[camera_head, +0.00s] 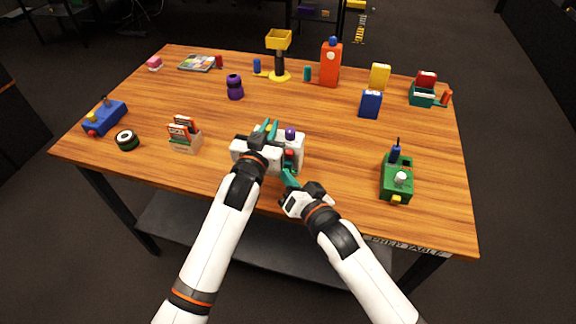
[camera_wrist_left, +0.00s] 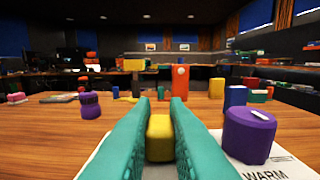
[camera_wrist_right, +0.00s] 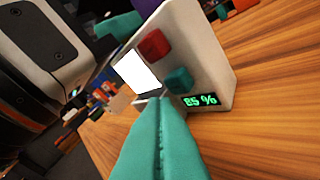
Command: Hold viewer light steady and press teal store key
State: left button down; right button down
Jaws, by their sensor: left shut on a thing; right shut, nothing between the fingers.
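A white panel (camera_head: 296,141) stands near the table's front edge, partly hidden by my left gripper. On its top, a purple knob (camera_wrist_left: 249,133) sits beside the word WARM. My left gripper (camera_wrist_left: 160,120) is shut on a yellow piece (camera_wrist_left: 160,138) at the panel's top. In the right wrist view the panel's front carries a bright white light window (camera_wrist_right: 137,72), a red key (camera_wrist_right: 153,45), a teal key (camera_wrist_right: 179,80) and a green readout (camera_wrist_right: 199,101) of 85 %. My right gripper (camera_wrist_right: 162,104) is shut and empty, its tips just below the teal key; contact cannot be told.
A green box (camera_head: 397,178) with a blue stick stands to the right. A card holder (camera_head: 185,136) and a black-and-white roll (camera_head: 127,140) are to the left. A purple item (camera_head: 235,87) and a blue block (camera_head: 371,104) stand farther back. The wood between panel and green box is clear.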

jog(key=shift+s+a, duration=0.25)
jog(key=shift+s, duration=0.55)
jog(key=shift+s+a, duration=0.3)
jog(key=shift+s, duration=0.5)
jog(key=shift+s+a, duration=0.25)
jog(key=shift+s, duration=0.55)
jog(key=s+d+r, duration=0.3)
jog(key=s+r, duration=0.1)
jog(key=s, duration=0.3)
jog(key=shift+d, duration=0.35)
